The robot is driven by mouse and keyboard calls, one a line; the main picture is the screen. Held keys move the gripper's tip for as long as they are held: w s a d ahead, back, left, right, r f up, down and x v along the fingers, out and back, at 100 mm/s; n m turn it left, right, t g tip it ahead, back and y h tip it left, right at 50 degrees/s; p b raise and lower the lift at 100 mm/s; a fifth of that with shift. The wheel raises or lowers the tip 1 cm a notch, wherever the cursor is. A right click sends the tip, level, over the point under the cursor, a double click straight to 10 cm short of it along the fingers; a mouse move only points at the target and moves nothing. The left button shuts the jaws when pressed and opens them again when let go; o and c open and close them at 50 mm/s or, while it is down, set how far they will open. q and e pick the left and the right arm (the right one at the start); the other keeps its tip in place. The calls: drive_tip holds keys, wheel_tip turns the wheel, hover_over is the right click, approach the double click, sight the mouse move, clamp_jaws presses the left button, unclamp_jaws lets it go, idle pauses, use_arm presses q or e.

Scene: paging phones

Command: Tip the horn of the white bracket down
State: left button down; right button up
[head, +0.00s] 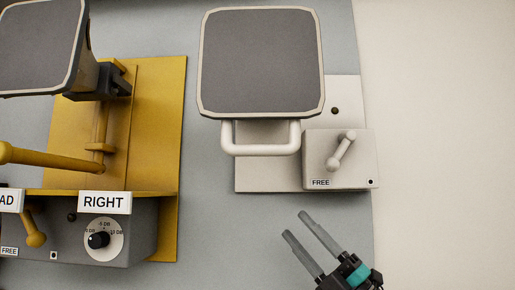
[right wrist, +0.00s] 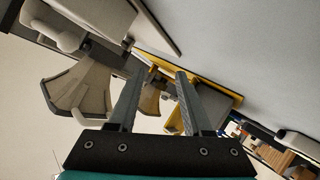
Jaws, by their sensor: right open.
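The white bracket (head: 265,183) is a pale plate on the grey wall, right of the yellow one. Its horn (head: 260,60) has a dark square face with a cream rim and covers the plate's upper part. A white bar handle (head: 262,151) sticks out below the horn. A pale box (head: 318,165) labelled FREE carries a slanted ball-ended lever (head: 342,151). My right gripper (head: 294,224) is open and empty below the plate, apart from handle and lever. Its open fingers also show in the right wrist view (right wrist: 160,70), with pale bracket parts (right wrist: 82,88) at left. My left gripper is not in view.
A yellow bracket (head: 158,120) at left carries another horn (head: 38,48), a yellow bar (head: 55,160) and a grey box (head: 135,235) with a dial under a RIGHT label (head: 104,202). The wall right of the white bracket is bare.

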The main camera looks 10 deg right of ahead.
drive_tip(key=s+a+r+n+g+y, duration=0.1)
drive_tip(key=s+r+n+g+y, duration=0.3)
drive_tip(key=r+n+g+y, duration=0.45)
drive_tip(key=n+g+h, duration=0.7)
drive_tip(key=n+h, duration=0.1)
drive_tip(key=n, duration=0.6)
approach(232, 149)
drive_tip(key=p+x, duration=0.1)
drive_tip(key=x, duration=0.2)
drive_tip(key=w+p+x, duration=0.1)
drive_tip(key=x, duration=0.2)
drive_tip(key=shift+c, duration=0.3)
clamp_jaws()
